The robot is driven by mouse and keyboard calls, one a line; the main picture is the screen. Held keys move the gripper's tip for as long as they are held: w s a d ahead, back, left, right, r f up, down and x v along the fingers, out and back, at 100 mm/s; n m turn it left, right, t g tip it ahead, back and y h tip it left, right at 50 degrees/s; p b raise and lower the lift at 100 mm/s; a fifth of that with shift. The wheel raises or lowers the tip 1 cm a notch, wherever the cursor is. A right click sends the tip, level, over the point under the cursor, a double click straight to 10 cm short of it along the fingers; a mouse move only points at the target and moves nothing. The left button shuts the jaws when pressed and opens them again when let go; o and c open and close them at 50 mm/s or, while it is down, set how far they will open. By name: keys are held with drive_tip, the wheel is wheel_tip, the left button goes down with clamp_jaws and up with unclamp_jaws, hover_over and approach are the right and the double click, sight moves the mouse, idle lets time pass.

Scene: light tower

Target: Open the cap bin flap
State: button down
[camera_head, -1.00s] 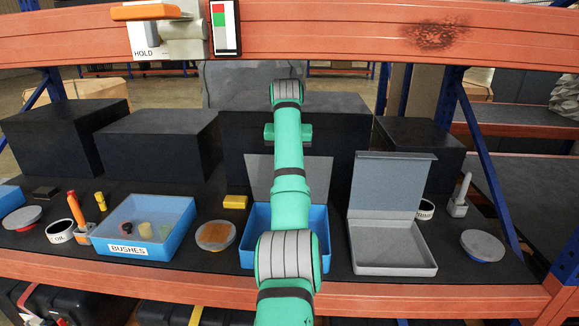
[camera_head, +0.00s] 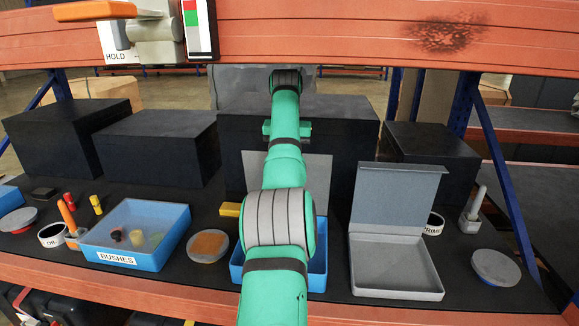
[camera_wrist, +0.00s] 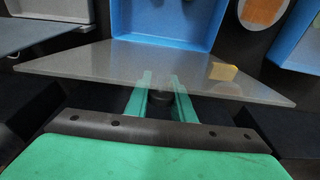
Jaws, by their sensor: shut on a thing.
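The blue bin (camera_head: 319,262) stands at the middle of the shelf, mostly behind my arm; no label on it can be read. Its grey, see-through flap (camera_head: 317,180) stands raised at the bin's back side. In the wrist view the flap (camera_wrist: 85,68) spans the picture as a wide plate, with the blue bin (camera_wrist: 166,43) beyond it. My gripper (camera_wrist: 159,82) has its two green fingers at the middle of the flap, shut on a small dark part between them, which seems to be the flap's grip.
A blue BUSHES bin (camera_head: 170,251) with small parts stands left, and a grey box (camera_head: 390,273) with its lid up stands right. A yellow block (camera_head: 230,209) and a round orange-topped dish (camera_head: 207,246) lie close by. An orange beam (camera_head: 360,30) crosses above; dark boxes stand behind.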

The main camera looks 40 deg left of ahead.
drive_tip(key=shift+f, duration=0.15)
drive_tip(key=c, duration=1.5)
unclamp_jaws()
drive_tip(key=shift+w, duration=0.15)
